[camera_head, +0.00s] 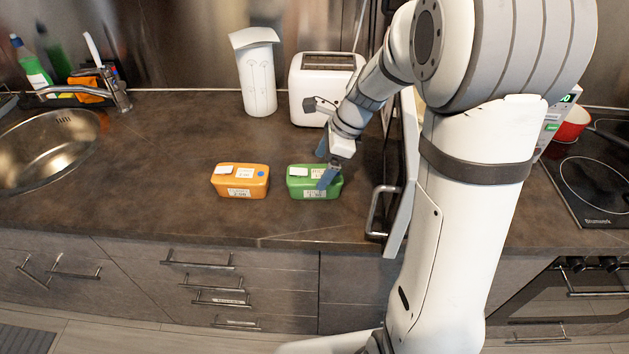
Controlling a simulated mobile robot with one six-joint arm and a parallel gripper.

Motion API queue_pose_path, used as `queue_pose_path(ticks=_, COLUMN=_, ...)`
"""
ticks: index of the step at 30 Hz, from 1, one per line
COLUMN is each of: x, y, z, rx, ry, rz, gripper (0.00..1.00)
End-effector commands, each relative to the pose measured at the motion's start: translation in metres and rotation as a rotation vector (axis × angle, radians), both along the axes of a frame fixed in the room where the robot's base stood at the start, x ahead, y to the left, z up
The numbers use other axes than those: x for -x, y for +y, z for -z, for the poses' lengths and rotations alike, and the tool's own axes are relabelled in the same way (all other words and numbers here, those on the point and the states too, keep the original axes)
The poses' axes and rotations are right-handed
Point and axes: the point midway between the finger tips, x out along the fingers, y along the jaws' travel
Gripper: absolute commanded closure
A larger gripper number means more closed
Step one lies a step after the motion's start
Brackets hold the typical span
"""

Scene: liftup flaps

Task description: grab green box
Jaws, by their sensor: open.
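The fingers are apart, and the nearer one overlaps the box's top in the picture. I cannot tell whether either finger touches the box. Part of the box's top right is hidden by the finger.
An orange box (240,181) stands left of the green one. A white toaster (322,84) and a white canister (256,75) stand behind. A sink (48,147) is far left.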

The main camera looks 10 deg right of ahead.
Motion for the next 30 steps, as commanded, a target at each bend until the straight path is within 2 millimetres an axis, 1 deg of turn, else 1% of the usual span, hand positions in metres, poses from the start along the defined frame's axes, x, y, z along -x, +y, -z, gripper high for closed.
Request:
queue_pose_path(ticks=4, x=0.002, y=0.015, z=0.020, rx=0.001, ry=0.004, rz=-0.005, gripper=0.13)
queue_pose_path(ticks=6, x=0.001, y=0.017, z=0.029, rx=0.001, ry=0.002, rz=-0.002, gripper=0.13)
queue_pose_path(ticks=8, x=0.001, y=0.019, z=0.034, rx=0.001, ry=0.002, rz=-0.002, gripper=0.13)
queue_pose_path(ticks=11, x=0.000, y=0.021, z=0.037, rx=0.002, ry=-0.001, rz=-0.002, gripper=0.13)
queue_pose_path(ticks=17, x=0.000, y=0.021, z=0.037, rx=0.001, ry=-0.002, rz=-0.001, gripper=0.14)
queue_pose_path(ticks=30, x=0.000, y=0.021, z=0.037, rx=0.001, ry=-0.002, rz=-0.002, gripper=0.50)
